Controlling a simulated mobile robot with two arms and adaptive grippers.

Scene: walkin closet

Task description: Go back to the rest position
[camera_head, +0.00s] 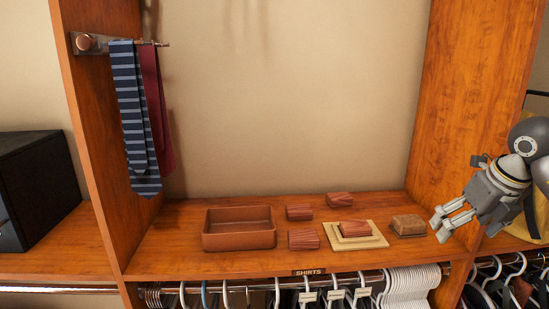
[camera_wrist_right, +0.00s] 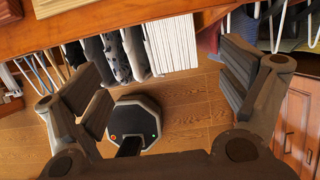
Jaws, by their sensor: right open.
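My right gripper (camera_head: 447,225) is open and empty at the right of the head view, in front of the shelf's right end. In the right wrist view its two fingers (camera_wrist_right: 165,85) stand wide apart with nothing between them. My left gripper is not in view. On the shelf (camera_head: 160,262) lie several reddish-brown ridged blocks; one block (camera_head: 355,228) rests on a pale square tray (camera_head: 377,241). A brown open box (camera_head: 239,243) stands to their left. A small brown box (camera_head: 408,226) sits nearest my right gripper, apart from it.
Upright panels bound the shelf at left (camera_head: 90,130) and right (camera_head: 470,110). A striped tie (camera_head: 133,120) and a red tie (camera_head: 157,105) hang at the left. Hangers (camera_head: 410,284) fill the rail below. A black box (camera_head: 38,185) stands far left.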

